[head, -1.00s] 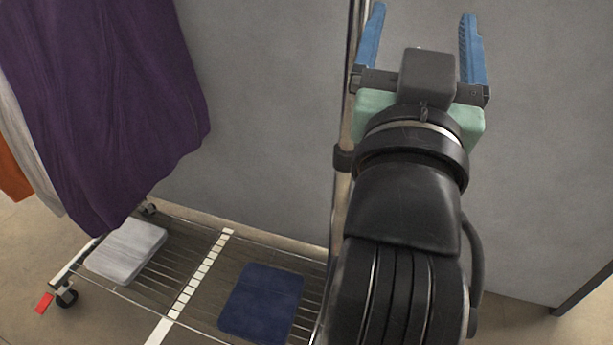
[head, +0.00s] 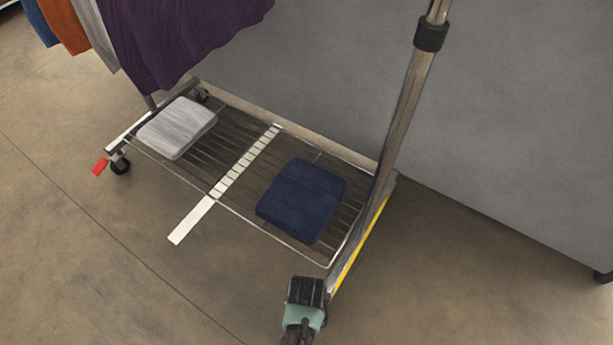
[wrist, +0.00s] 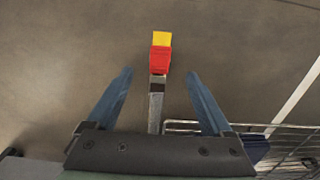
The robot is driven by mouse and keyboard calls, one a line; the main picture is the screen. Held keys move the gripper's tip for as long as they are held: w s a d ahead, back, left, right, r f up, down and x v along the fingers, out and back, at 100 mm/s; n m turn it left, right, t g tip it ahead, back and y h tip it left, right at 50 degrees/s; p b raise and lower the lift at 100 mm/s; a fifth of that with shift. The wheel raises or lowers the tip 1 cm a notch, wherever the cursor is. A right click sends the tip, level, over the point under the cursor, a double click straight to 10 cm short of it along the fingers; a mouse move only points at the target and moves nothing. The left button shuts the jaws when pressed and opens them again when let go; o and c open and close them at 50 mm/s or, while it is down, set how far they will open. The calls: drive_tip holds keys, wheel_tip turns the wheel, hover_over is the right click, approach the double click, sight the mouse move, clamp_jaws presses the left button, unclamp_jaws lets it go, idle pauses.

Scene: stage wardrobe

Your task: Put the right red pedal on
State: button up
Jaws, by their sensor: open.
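The right red pedal (wrist: 160,60) shows in the wrist view, with a yellow patch (wrist: 161,38) at its far end and a metal bar (wrist: 156,108) running back from it. My gripper (wrist: 160,74) is open, with one blue finger on each side of the pedal's line in the picture. Nothing is between the fingers that I can see held, and I cannot tell the height gap. In the head view my gripper's dark body (head: 306,290) is at the rack's right front corner and hides this pedal. The left red pedal (head: 100,167) sits beside a caster at the left.
The wire shelf (head: 235,205) holds a grey folded cloth (head: 178,128) and a navy one (head: 302,200), split by a white strip (head: 243,165). The upright post (head: 405,110) rises at right. Purple cloth (head: 175,35) hangs at left. Floor in front is clear.

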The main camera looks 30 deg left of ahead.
wheel_tip(320, 180, down, 12)
drive_tip(key=b, duration=0.8)
drive_tip(key=shift+w+f, duration=0.1)
